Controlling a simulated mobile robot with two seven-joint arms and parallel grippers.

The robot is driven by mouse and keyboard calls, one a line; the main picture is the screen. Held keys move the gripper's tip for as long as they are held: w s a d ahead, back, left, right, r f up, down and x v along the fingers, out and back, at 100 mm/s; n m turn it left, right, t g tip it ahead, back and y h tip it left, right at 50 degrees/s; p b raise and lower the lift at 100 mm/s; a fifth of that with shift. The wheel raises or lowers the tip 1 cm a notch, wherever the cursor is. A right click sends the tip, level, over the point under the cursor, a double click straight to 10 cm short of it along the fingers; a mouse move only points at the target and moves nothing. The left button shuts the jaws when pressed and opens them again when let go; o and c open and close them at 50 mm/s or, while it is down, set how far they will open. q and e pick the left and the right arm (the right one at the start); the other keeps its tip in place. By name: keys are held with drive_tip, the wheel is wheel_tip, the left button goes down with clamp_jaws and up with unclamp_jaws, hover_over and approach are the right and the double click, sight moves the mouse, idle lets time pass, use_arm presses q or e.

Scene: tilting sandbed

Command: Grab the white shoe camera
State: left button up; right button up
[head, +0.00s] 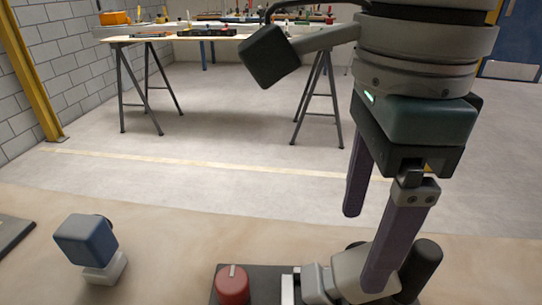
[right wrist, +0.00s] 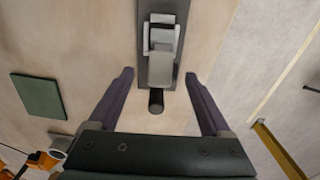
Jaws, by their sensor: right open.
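Two things could be the white shoe camera; I cannot tell which. One is a blue box (head: 86,240) on a whitish foot (head: 105,268), at the left of the head view, with a dark round part behind it. The other is a pale grey piece (head: 352,272) with a dark cylinder, on a dark plate; it also shows in the right wrist view (right wrist: 161,65). My right gripper (head: 365,248) is open above the pale piece, its fingers apart on either side of the cylinder in the right wrist view (right wrist: 159,75). Contact cannot be told. My left gripper is not in view.
A red knob (head: 232,285) stands on the dark plate (head: 262,282). A dark pad (head: 12,232) lies at the far left. Between the blue box and the knob the sandy surface is clear. A trestle table (head: 160,38) with tools stands farther back.

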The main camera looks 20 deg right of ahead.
sight(354, 262)
wheel_tip(354, 262, down, 6)
drive_tip(key=shift+d+f, duration=0.1)
drive_tip(key=shift+f, duration=0.05)
idle(0.3)
clamp_jaws()
idle(0.5)
